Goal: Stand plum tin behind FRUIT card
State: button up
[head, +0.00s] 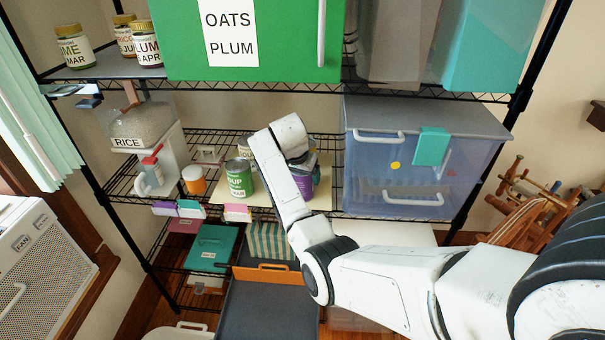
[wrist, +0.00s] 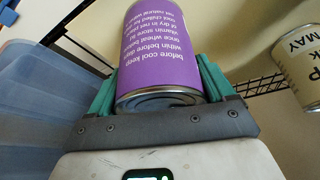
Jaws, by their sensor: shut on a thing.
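A tin with a purple label (wrist: 160,50) is between the teal finger pads of my gripper (wrist: 158,85). Only small upside-down print shows on the label, so its name cannot be read. In the head view the purple tin (head: 303,188) shows partly behind my arm, over the middle shelf's cream board. My gripper (head: 297,165) is mostly hidden there by my wrist. Small cards line the shelf front: a purple one (head: 165,209), a teal and lilac one (head: 190,209) and a pink one (head: 237,212). Their words are too small to read, so I cannot tell which is FRUIT.
A green soup tin (head: 238,180) and a pale tin (head: 245,149) stand left of my gripper. An orange-labelled jar (head: 194,180) and a rice dispenser (head: 150,150) are further left. A blue translucent bin (head: 415,160) stands close on the right. A green box (head: 245,60) is above.

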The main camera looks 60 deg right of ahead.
jog(key=o, duration=1.3)
jog(key=v, duration=0.2)
jog(key=a+b+v, duration=0.1)
jog(key=v, duration=0.2)
jog(key=shift+a, duration=0.1)
jog(key=a+b, duration=0.2)
jog(key=a, duration=0.9)
jog(key=s+a+f+n+y, duration=0.2)
jog(key=s+a+f+n, duration=0.7)
jog(key=a+f, duration=0.4)
jog(key=s+a+f+n, duration=0.1)
jog(key=s+a+n, duration=0.1)
jog(key=s+a, duration=0.1)
jog(key=s+a+f+n+y, duration=0.1)
jog(key=s+a+n, duration=0.2)
jog(key=s+a, duration=0.1)
jog(key=s+a+f+n+y, duration=0.1)
jog(key=s+a+f+n, duration=0.1)
jog(key=s+a+n, duration=0.1)
jog(key=shift+s+a+t, duration=0.2)
jog(key=shift+s+a, duration=0.15)
jog(key=shift+s, duration=0.25)
jog(key=shift+s+a+t, duration=0.2)
jog(key=shift+s+a, duration=0.15)
jog(key=shift+s, duration=0.2)
